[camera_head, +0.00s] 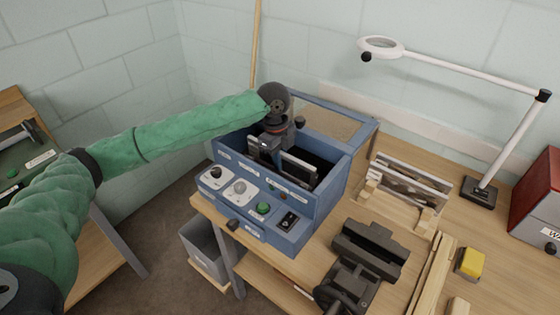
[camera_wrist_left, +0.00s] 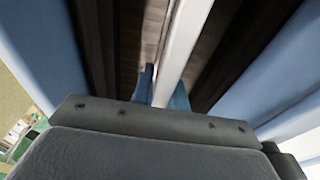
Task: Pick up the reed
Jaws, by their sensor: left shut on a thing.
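My left gripper (camera_head: 268,150) points down into the open blue box (camera_head: 338,184) on the workbench. It is shut on the reed (camera_head: 300,169), a long thin piece with a pale metal edge that stands on edge inside the box. In the left wrist view the blue fingertips (camera_wrist_left: 163,88) close around the pale bar of the reed (camera_wrist_left: 183,40), with the box's blue walls on both sides. The reed's lower part is hidden in the box. My right gripper is in neither view.
The box has a raised lid (camera_head: 325,118) behind and a front panel with knobs and a green button (camera_head: 263,208). To the right are a clear-sided rack (camera_head: 412,182), a dark vise-like fixture (camera_head: 370,250), a yellow block (camera_head: 470,263) and a white lamp (camera_head: 470,73).

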